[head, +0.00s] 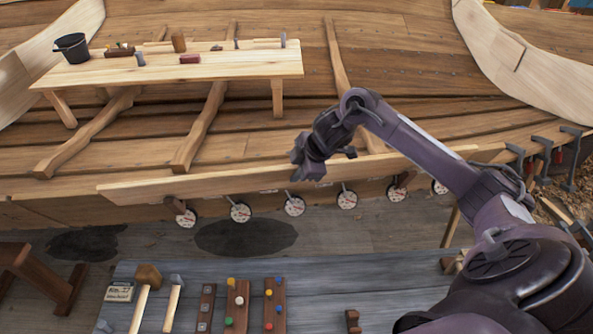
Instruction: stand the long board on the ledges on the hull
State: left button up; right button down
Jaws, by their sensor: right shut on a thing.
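The long board (200,183) is a pale plank that runs lengthwise along the lower side of the hull (420,60), its right end a little higher in the picture. My right gripper (308,172) is at the board's upper edge near its middle and is shut on it. The gripper covers a short stretch of the board. A small wooden block, perhaps a ledge (175,204), shows under the board's left part. I cannot tell whether the board touches it. My left gripper is not in view.
Several round white dials (240,212) hang in a row below the board. A grey bench (330,285) in front holds mallets (147,277) and peg strips (237,305). A wooden plank table (200,68) with tools stands at the back left. Clamps (570,155) line the right side.

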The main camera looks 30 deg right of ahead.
jog(key=shift+w, duration=0.1)
jog(key=shift+w+d+f+b, duration=0.15)
jog(key=shift+w+f+b, duration=0.1)
jog(key=shift+f+b, duration=0.55)
jog(key=shift+s+f, duration=0.1)
jog(key=shift+f, duration=0.05)
jog(key=shift+s+f, duration=0.15)
jog(key=shift+f, duration=0.1)
jog(key=c, duration=1.3)
grip_release()
jog(key=shift+s, duration=0.2)
jog(key=shift+c, duration=0.2)
jog(key=shift+r, duration=0.15)
jog(key=shift+w, duration=0.1)
